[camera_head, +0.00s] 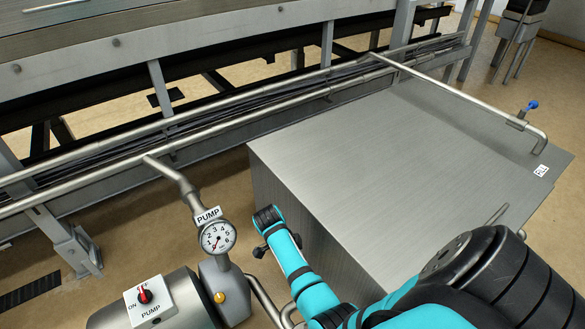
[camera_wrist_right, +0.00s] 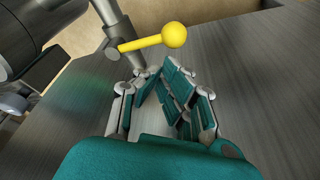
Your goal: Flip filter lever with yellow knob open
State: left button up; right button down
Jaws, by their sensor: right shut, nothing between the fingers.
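The filter lever shows in the right wrist view as a yellow rod (camera_wrist_right: 145,43) with a round yellow knob (camera_wrist_right: 173,34). The rod runs from a grey pivot on a metal pipe (camera_wrist_right: 104,18) and points to the right, nearly level in the picture. My right gripper (camera_wrist_right: 165,75) is shut and empty. Its fingertips appear just below the lever in that view, with a visible gap to the knob. In the head view, my teal right arm reaches left along the cabinet's side; its fingers and this lever cannot be made out there. My left gripper is not in view.
A large grey metal cabinet (camera_head: 400,150) fills the middle right. A pump (camera_head: 165,300) with a gauge (camera_head: 218,236), red switch (camera_head: 144,295) and orange-yellow knob (camera_head: 219,297) stands left of my arm. A blue-handled valve (camera_head: 531,105) sits at far right. Pipes run behind.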

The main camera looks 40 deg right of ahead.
pick_arm(q)
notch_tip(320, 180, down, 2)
jog(key=shift+b, duration=0.75)
pick_arm(e)
jog(key=x, duration=0.5)
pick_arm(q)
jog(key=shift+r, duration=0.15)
pick_arm(e)
jog(key=shift+a, duration=0.1)
